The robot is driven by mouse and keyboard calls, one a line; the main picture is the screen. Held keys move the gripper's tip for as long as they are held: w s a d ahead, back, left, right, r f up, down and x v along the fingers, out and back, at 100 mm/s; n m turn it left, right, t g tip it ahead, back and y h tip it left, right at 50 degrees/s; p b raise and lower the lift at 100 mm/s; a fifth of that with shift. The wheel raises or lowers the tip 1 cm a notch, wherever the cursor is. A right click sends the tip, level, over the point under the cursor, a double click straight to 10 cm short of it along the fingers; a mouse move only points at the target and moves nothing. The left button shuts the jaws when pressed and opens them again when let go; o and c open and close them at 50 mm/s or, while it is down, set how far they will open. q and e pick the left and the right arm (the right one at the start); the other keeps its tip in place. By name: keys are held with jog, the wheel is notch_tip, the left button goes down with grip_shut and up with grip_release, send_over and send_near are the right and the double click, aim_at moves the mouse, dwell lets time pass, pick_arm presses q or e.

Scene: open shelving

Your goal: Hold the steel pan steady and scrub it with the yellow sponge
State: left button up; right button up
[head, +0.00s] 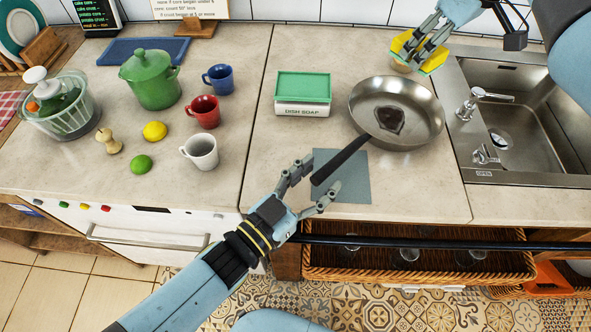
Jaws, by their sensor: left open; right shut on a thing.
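The steel pan (421,97) sits on the counter left of the sink, with a dark brown stain (389,119) on its inside. Its black handle (342,160) points toward the front left. My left gripper (314,188) is open, with its fingers on either side of the handle's end; I cannot tell whether they touch it. My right gripper (422,52) is shut on the yellow sponge (437,60), which has a green side. It holds the sponge behind the pan's far rim, near a small round tan thing that is partly hidden.
A grey-blue square mat (355,185) lies under the handle. A green-topped dish soap box (303,93) stands left of the pan. The sink (535,115) is at right. Mugs, fruit and a green pot (150,80) stand at left. An open wicker drawer (400,262) is below.

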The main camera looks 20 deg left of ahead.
pick_arm(q)
jog(key=shift+x, duration=0.85)
jog(key=shift+c, duration=0.3)
grip_shut()
dwell(0.5)
